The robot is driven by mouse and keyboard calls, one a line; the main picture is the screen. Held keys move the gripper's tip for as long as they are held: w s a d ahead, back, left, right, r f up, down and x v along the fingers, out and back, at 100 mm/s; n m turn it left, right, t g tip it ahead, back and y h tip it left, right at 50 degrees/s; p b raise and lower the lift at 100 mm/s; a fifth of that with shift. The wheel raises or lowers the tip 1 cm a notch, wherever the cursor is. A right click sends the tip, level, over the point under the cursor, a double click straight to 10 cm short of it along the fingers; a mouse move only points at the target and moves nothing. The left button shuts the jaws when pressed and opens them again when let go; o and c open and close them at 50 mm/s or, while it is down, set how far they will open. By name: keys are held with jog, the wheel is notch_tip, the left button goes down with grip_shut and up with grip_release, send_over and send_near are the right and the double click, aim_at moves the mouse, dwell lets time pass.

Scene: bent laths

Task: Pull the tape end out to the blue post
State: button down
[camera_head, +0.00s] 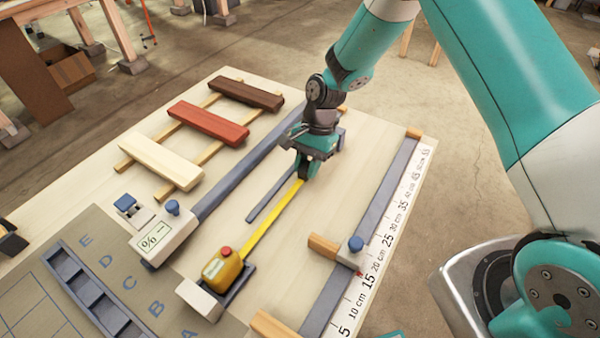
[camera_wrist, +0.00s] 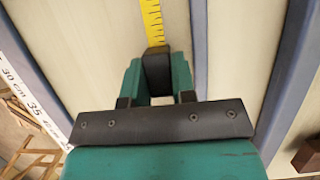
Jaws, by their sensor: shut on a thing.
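The yellow tape case (camera_head: 220,270) with a red button sits in a dark holder at the front of the board. Its yellow tape (camera_head: 270,219) runs out straight toward the upper right to my gripper (camera_head: 306,172). In the wrist view the tape (camera_wrist: 153,22) comes down to a dark end piece (camera_wrist: 156,66) between the fingers of my gripper (camera_wrist: 158,80). My gripper is shut on this tape end, low over the board. A grey-blue piece (camera_head: 339,139) shows partly behind my gripper; I cannot tell whether it is the blue post.
A slate rail with a blue knob (camera_head: 356,244) and a number scale (camera_head: 375,262) runs along the right. A thin grey strip (camera_head: 270,196) lies left of the tape. Cream (camera_head: 160,160), red (camera_head: 208,123) and brown (camera_head: 246,94) laths rest at upper left.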

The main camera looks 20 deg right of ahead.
dwell(0.3)
jog(key=c, duration=0.9)
grip_release()
jog(key=b+v, duration=0.1)
jog(key=v, duration=1.6)
jog(key=shift+w+d+r, duration=0.1)
jog(key=shift+w+r, duration=0.05)
